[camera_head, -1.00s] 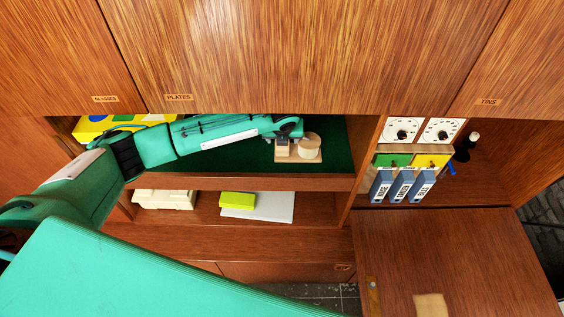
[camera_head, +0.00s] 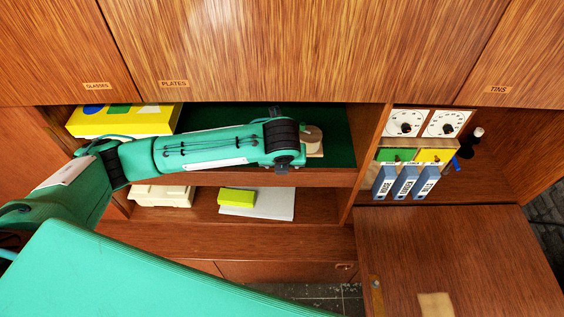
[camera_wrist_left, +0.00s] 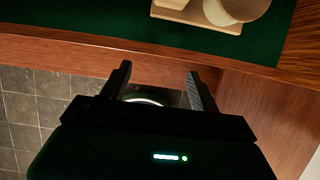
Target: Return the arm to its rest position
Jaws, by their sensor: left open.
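My left arm (camera_head: 200,152) comes in from the left and reaches across the green-lined shelf in the head view. Its wrist end (camera_head: 285,150) is in front of the shelf's right part; the fingers are hard to make out there. In the left wrist view my left gripper (camera_wrist_left: 158,84) is open, with nothing between its fingers. The fingers show against the wooden shelf edge and the grey floor. A pale wooden board with a round block (camera_wrist_left: 215,10) lies on the green lining, apart from the fingers. My right gripper is not in view.
A yellow box (camera_head: 125,122) stands at the shelf's left. A lower shelf holds a cream box (camera_head: 162,195), a lime block (camera_head: 236,197) and a white sheet (camera_head: 275,206). At right are dials (camera_head: 404,122), blue binders (camera_head: 405,182) and a lowered flap (camera_head: 460,250).

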